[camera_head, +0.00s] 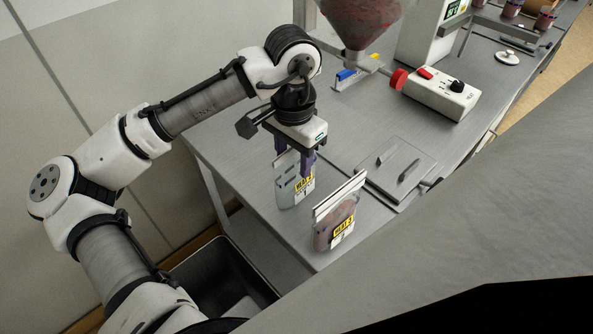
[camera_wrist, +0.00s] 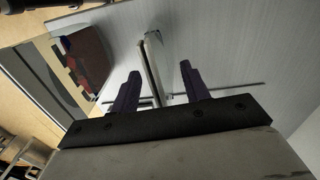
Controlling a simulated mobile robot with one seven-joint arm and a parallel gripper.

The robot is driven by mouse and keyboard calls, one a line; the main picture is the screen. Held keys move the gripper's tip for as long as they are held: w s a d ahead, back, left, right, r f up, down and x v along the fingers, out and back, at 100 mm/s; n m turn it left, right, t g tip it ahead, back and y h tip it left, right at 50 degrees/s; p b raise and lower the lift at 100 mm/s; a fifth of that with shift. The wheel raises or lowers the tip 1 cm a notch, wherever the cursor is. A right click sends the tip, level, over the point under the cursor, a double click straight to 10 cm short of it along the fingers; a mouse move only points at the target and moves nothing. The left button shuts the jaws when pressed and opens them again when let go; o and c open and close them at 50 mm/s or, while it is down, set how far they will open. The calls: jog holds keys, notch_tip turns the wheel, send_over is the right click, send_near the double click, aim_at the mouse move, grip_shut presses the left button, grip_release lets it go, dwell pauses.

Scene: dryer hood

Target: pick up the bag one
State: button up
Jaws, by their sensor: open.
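Bag one (camera_head: 283,194) stands upright near the table's front left edge, a clear pouch with a pale top strip and a yellow label marked 1. My gripper (camera_head: 295,160) is directly above it, fingers pointing down, and partly hides its top. In the wrist view my gripper (camera_wrist: 160,70) is open, with two dark purple fingers apart. A thin pale upright edge, likely bag one (camera_wrist: 153,60), shows between them, seen nearly edge-on. I cannot tell whether the fingers touch it.
A second bag (camera_head: 325,236) with reddish contents stands close by at the right front. A flat plate with handles (camera_head: 399,168), a control box with a red button (camera_head: 438,93) and a hopper (camera_head: 358,20) are farther back. A dark bin (camera_head: 218,268) is below the table edge.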

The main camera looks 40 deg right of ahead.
jog(key=shift+f, duration=0.25)
dwell(0.6)
grip_shut()
